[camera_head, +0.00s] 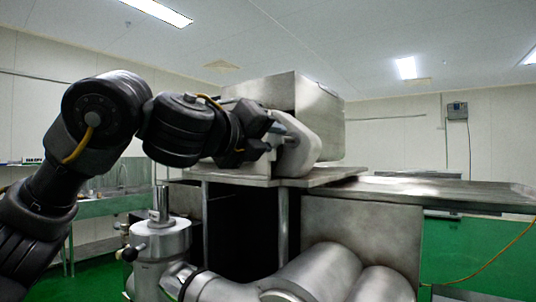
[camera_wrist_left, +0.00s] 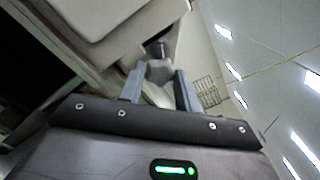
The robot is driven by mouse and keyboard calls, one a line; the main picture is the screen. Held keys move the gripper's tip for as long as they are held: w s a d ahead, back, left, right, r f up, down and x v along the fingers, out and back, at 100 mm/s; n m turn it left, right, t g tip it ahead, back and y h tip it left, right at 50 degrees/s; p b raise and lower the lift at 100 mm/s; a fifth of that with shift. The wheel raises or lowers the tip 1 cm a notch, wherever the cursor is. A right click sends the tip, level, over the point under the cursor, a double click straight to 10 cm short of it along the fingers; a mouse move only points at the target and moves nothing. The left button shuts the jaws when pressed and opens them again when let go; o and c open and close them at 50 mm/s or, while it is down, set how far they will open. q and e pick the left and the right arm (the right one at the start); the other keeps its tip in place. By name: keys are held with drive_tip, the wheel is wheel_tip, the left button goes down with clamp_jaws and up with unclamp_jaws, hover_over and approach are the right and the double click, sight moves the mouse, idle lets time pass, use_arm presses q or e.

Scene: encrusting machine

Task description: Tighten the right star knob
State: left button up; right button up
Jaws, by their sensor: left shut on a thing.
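My left arm reaches in from the left in the head view, and its gripper (camera_head: 268,137) is against the side of the metal machine head (camera_head: 318,105). In the left wrist view the left gripper (camera_wrist_left: 158,84) has its two grey fingers on either side of a small grey knob (camera_wrist_left: 160,70), shut on it. The knob sits at the end of a short dark shaft on the machine. In the head view the knob is mostly hidden by the gripper, and its star shape cannot be made out. My right gripper is in neither view.
A pale rounded housing (camera_head: 299,151) is close beside the gripper. A metal shelf (camera_head: 330,177) lies below it, with a long conveyor table (camera_head: 450,190) to the right.

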use_arm(q)
drive_tip(key=shift+f+n+b, duration=0.15)
drive_tip(key=shift+n+b, duration=0.7)
drive_tip(key=shift+n, duration=0.65)
drive_tip(key=shift+n+b, duration=0.5)
drive_tip(key=shift+b, duration=0.1)
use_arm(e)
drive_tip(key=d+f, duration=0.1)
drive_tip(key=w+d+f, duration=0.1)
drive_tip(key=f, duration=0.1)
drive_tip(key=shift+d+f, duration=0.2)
use_arm(q)
drive_tip(key=shift+r, duration=0.2)
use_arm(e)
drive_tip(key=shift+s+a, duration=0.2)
use_arm(q)
drive_tip(key=o, duration=1)
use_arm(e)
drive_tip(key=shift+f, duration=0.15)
